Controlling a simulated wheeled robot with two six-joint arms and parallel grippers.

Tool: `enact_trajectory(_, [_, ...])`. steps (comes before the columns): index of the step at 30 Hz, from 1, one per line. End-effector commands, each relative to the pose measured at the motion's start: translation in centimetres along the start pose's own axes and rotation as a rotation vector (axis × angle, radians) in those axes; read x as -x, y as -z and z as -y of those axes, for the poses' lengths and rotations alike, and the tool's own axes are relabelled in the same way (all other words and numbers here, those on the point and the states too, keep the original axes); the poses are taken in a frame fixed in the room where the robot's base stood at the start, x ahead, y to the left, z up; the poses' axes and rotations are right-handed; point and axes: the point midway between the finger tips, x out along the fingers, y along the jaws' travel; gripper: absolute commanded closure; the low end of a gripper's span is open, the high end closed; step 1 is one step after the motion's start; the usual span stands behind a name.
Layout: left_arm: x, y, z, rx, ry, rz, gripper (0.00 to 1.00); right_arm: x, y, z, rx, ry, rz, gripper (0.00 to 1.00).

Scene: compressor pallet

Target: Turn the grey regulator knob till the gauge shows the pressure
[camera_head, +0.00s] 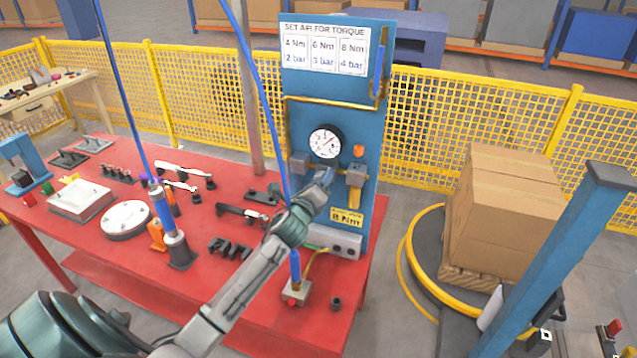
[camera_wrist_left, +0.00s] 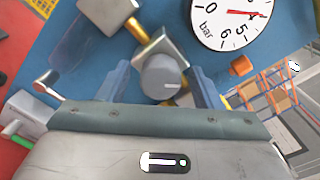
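The grey regulator knob (camera_wrist_left: 164,78) with a white mark sits on the blue panel (camera_head: 301,88). My left gripper (camera_wrist_left: 159,68) is open, with one finger on each side of the knob; I cannot tell whether the fingers touch it. In the head view my left gripper (camera_head: 324,180) is at the panel below the gauge and hides the knob. The round white gauge (camera_head: 325,142) also shows, cut off, in the wrist view (camera_wrist_left: 233,17), marked bar. Its red needle points to the right there; the exact reading is unclear. My right gripper is not in view.
A sign (camera_head: 325,47) lists 4 Nm 2 bar, 6 Nm 3 bar, 8 Nm 4 bar. An orange cap (camera_head: 359,150) and brass part (camera_head: 355,178) sit right of my gripper. The red table (camera_head: 240,290) holds tools; a blue hose (camera_head: 266,80) hangs near my arm.

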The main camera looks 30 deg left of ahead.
Motion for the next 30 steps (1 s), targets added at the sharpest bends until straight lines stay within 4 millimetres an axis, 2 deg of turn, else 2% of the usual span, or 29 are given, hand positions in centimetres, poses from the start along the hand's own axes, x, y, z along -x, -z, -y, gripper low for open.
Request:
enact_trajectory(8, [0.5, 0.1, -0.1, 0.0, 0.001, 0.0, 0.41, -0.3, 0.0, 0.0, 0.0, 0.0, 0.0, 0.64])
enact_trajectory(11, [1.8, 0.2, -0.2, -0.001, 0.001, 0.0, 0.41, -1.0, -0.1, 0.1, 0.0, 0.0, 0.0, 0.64])
enact_trajectory(21, [8.2, 0.3, -0.3, -0.001, 0.001, -0.002, 0.41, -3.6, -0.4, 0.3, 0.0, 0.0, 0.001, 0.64])
enact_trajectory(25, [9.8, 0.2, -0.2, -0.002, 0.001, -0.001, 0.41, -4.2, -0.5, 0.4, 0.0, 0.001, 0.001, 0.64])
enact_trajectory(30, [10.8, 0.1, -0.1, 0.0, 0.0, 0.0, 0.41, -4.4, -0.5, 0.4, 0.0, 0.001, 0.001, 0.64])
